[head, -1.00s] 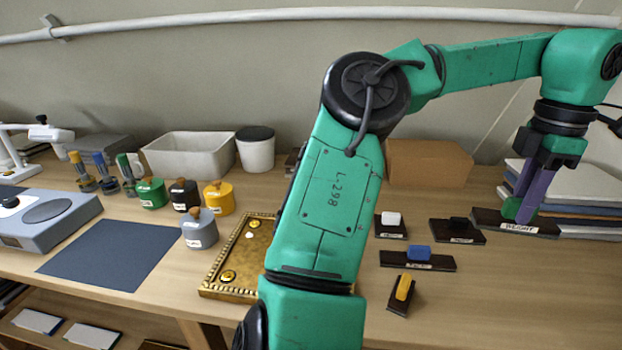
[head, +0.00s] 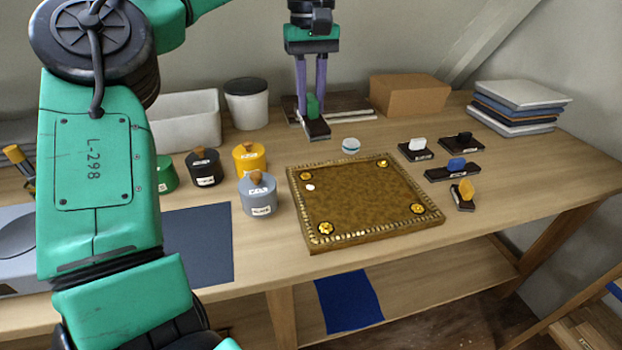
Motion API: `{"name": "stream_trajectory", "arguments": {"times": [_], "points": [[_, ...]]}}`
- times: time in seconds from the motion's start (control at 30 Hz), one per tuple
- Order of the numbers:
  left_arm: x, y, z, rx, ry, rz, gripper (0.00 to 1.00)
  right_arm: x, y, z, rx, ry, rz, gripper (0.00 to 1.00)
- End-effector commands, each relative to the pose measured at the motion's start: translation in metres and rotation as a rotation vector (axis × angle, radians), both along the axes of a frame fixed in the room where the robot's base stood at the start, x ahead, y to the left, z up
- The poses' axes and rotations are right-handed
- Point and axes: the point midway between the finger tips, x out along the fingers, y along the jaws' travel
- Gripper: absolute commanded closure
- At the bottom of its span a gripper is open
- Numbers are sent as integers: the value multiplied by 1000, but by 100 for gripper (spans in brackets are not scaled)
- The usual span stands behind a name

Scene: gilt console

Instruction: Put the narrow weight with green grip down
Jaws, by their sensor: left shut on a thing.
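The narrow weight with green grip (head: 317,130) has a dark, narrow base that points toward me, with a pale label on its front end. My left gripper (head: 313,100) is shut on its green grip, fingers pointing down. The weight is behind the gilt panel (head: 436,219), near the panel's back left edge. I cannot tell whether its base touches the table. My right gripper is not in view.
Other weights with white (head: 417,144), black, blue and yellow grips stand right. Grey (head: 258,196), yellow and black canisters stand left.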

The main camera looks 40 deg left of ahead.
Motion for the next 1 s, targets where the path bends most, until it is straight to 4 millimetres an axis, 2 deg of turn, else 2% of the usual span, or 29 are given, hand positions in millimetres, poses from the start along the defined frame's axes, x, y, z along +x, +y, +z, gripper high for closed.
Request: {"name": "stream_trajectory", "arguments": {"times": [0.2, 0.4, 0.5, 0.63, 0.8, 1.0], "points": [[0, -1, -63, -5, 3, -8, 100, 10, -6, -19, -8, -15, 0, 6], [0, -1, -126, -4, 4, -5, 100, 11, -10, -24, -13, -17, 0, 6], [0, -1, -147, -3, 3, -5, 100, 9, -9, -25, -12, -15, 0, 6], [1, -1, -164, -2, 2, -3, 100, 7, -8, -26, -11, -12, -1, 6], [1, -2, -195, -3, 3, -4, 100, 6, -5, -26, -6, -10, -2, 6], [1, -1, -198, -1, -1, -3, 100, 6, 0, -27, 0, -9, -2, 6]]}}
